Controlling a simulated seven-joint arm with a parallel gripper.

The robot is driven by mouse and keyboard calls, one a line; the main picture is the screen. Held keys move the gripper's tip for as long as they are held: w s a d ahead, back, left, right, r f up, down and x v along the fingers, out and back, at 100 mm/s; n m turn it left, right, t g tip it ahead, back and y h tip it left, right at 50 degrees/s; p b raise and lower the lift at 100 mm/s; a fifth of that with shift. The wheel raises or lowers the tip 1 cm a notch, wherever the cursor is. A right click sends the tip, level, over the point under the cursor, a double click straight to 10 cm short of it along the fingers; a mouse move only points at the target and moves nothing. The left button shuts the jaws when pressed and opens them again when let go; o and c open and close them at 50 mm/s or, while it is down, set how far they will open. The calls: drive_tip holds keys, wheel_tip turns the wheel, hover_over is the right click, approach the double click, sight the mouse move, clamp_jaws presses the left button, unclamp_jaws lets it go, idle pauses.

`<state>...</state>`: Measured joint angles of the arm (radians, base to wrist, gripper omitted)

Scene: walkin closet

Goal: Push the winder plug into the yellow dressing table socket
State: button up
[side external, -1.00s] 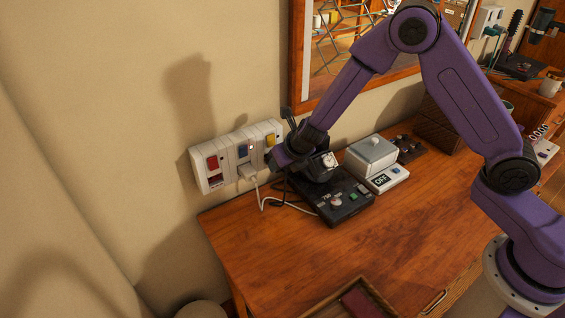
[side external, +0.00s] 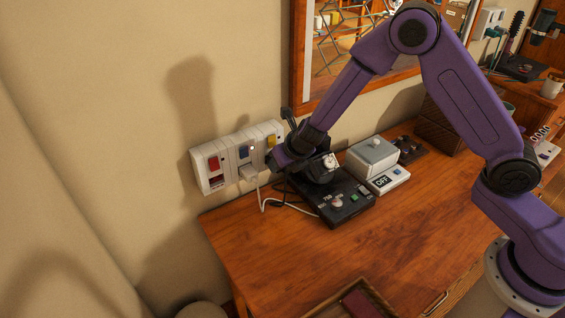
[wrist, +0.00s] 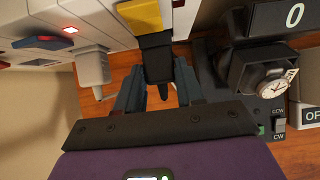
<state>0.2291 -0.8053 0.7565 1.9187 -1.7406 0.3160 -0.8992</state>
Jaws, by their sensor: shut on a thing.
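My gripper (wrist: 157,93) is shut on the black winder plug (wrist: 157,62) at the wall socket strip. In the wrist view the plug lies between the two fingers, with its front against or very close to the strip below the yellow switch (wrist: 140,15). The yellow switch also shows in the side view (side external: 271,141). The yellow socket's holes are hidden behind the plug, so I cannot tell how deep it sits. The black winder (side external: 338,203) with a watch (wrist: 275,85) stands on the table, right of my gripper.
The white socket strip (side external: 213,184) also has red and blue switches. A white plug (side external: 248,173) with a white cable sits in the blue-switch socket, close left of my gripper. A grey-white box device (side external: 375,158) stands right of the winder.

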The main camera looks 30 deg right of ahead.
drive_tip(key=shift+w, duration=0.45)
idle(0.4)
drive_tip(key=o, duration=1.2)
drive_tip(key=shift+o, duration=0.2)
drive_tip(key=v, duration=1.6)
drive_tip(key=s+d+r+m+g, duration=0.1)
drive_tip(key=s+d+m+g, duration=0.2)
drive_tip(key=s+m, duration=0.8)
drive_tip(key=s+d+m+g, duration=0.3)
drive_tip(key=s+d+m, duration=0.5)
drive_tip(key=s, duration=1.1)
drive_tip(key=m, duration=0.4)
drive_tip(key=shift+s+d+r+g, duration=0.2)
drive_tip(key=shift+d+r+g, duration=0.05)
drive_tip(key=shift+r+g, duration=0.1)
